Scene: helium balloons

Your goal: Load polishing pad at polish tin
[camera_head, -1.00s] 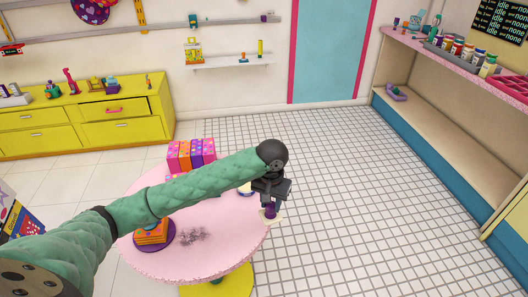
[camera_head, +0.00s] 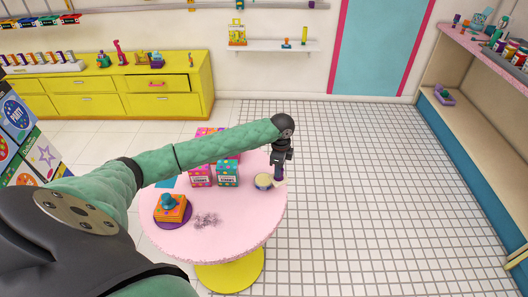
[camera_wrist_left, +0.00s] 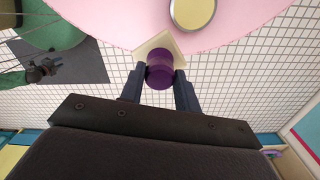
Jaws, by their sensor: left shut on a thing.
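My left gripper (camera_head: 279,169) is shut on the purple handle of the polishing pad (camera_head: 280,181). The pad is a pale cream square under the handle, at the table's right edge. In the left wrist view the purple handle (camera_wrist_left: 160,72) sits between the two fingers, with the cream pad beyond it. The polish tin (camera_head: 263,181), round with a pale yellow top, stands on the pink table just left of the pad. The tin also shows at the top of the left wrist view (camera_wrist_left: 193,11). A small dark hand of mine (camera_wrist_left: 40,73) shows at the left there; its jaws are unclear.
The round pink table (camera_head: 215,248) also holds patterned boxes (camera_head: 228,174), an orange stack with a blue top (camera_head: 171,208) on a purple disc, and a grey speckled patch (camera_head: 206,220). Tiled floor (camera_head: 370,200) lies open to the right. A yellow cabinet (camera_head: 110,102) stands behind.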

